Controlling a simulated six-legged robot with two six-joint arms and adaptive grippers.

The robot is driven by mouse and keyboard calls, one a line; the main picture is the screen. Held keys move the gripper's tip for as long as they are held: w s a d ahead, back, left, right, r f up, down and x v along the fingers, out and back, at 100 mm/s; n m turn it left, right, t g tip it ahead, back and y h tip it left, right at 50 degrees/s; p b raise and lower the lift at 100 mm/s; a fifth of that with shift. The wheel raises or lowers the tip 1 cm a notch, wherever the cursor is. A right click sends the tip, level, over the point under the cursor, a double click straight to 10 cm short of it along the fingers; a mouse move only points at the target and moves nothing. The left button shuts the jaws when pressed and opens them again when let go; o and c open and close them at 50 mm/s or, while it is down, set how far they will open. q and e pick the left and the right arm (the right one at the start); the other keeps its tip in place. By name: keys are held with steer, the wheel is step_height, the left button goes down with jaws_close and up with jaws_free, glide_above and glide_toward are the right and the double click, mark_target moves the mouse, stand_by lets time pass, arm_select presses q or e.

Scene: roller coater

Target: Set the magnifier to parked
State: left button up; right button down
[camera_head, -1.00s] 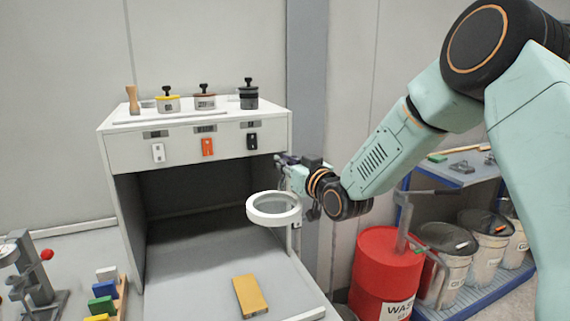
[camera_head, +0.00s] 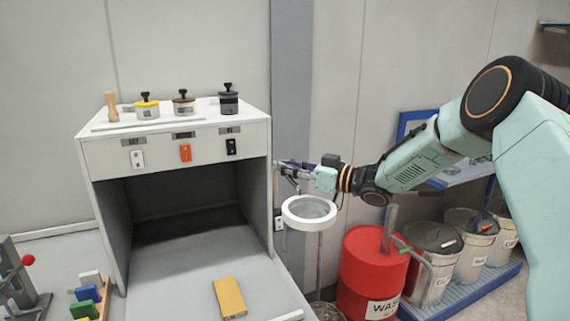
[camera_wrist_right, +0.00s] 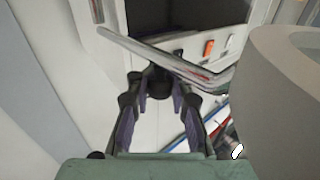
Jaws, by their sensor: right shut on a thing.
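The magnifier (camera_head: 309,210) is a white ring with a clear lens, hanging to the right of the white cabinet's opening, near its right side wall. In the right wrist view the white ring (camera_wrist_right: 285,85) fills the right edge, close to the camera. My right gripper (camera_head: 290,168) is just above and behind the ring. In the right wrist view its dark fingers (camera_wrist_right: 160,80) meet at the grey bars of the magnifier's arm (camera_wrist_right: 150,50) and are shut on it. The exact grip point is partly hidden by the fingers. My left gripper is not in view.
The white cabinet (camera_head: 98,165) has several lidded pots on top and three coloured switches on its front. A yellow block (camera_head: 229,298) lies on the work surface. A red waste drum (camera_head: 372,270) and grey bins (camera_head: 435,265) stand below my right arm.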

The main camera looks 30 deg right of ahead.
steer(key=shift+s+d+n+g+y, duration=0.1)
steer(key=shift+n+g+y, duration=0.2)
steer(key=shift+d+f+g+y, duration=0.1)
steer(key=shift+d+g+y, duration=0.2)
steer(key=shift+d+y, duration=0.15)
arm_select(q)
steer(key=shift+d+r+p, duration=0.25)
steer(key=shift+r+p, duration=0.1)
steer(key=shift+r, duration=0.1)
arm_select(e)
steer(key=shift+n, duration=0.4)
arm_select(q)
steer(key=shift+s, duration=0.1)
arm_select(e)
steer(key=shift+a, duration=0.1)
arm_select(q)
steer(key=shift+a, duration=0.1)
